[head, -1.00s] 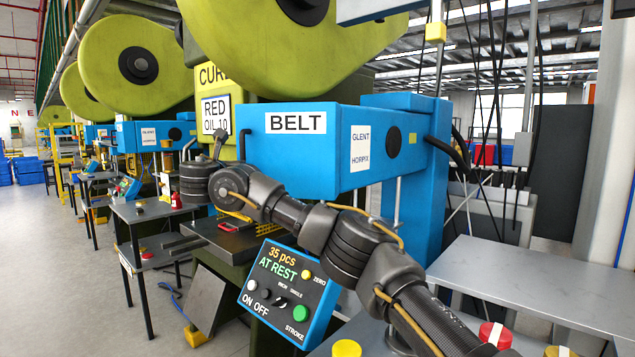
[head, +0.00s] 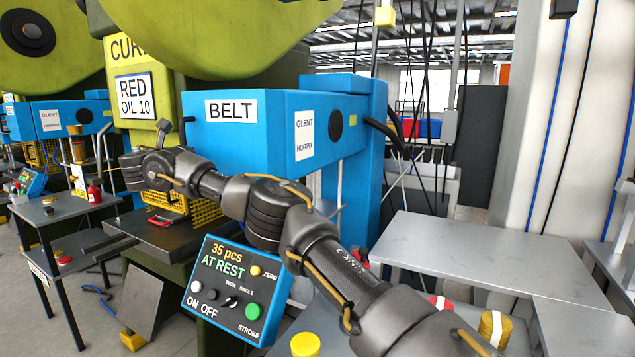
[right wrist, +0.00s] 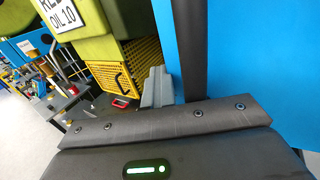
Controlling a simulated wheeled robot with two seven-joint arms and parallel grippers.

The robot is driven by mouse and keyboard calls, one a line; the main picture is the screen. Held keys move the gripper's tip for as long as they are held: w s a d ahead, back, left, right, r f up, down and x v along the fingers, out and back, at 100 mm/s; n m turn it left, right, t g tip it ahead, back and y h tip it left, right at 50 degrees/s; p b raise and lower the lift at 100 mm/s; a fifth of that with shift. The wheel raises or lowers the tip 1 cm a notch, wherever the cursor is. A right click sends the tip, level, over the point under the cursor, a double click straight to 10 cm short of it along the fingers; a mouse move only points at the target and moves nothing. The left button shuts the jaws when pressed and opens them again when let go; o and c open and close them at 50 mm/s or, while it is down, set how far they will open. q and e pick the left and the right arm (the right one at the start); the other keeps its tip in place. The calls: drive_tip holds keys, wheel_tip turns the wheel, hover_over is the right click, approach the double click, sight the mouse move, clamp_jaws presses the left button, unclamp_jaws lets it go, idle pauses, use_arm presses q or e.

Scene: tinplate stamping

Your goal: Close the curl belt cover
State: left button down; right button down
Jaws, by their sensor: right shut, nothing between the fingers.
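The curl belt cover (head: 250,135) is a long blue box marked BELT on the press, with a black handle (head: 187,128) at its left end. I cannot tell how far it stands open. In the right wrist view its blue side (right wrist: 240,60) fills the right, with a dark upright bar along its edge. My right gripper (head: 162,132) is just left of the handle, apart from it, pointing up, shut and empty. Its grey fingers show in the right wrist view (right wrist: 156,87). My right arm crosses in front of the press. My left gripper is out of view.
A control panel (head: 223,290) reading AT REST hangs below my right arm. A yellow guard (head: 165,203) stands behind the wrist. A grey table (head: 480,255) lies at the right. A small side table (head: 60,208) stands at the left. A RED OIL 10 sign (head: 135,96) is above.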

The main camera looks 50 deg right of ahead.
drive_tip(key=shift+s+d+f, duration=0.15)
drive_tip(key=shift+d+f, duration=0.05)
drive_tip(key=shift+d, duration=0.1)
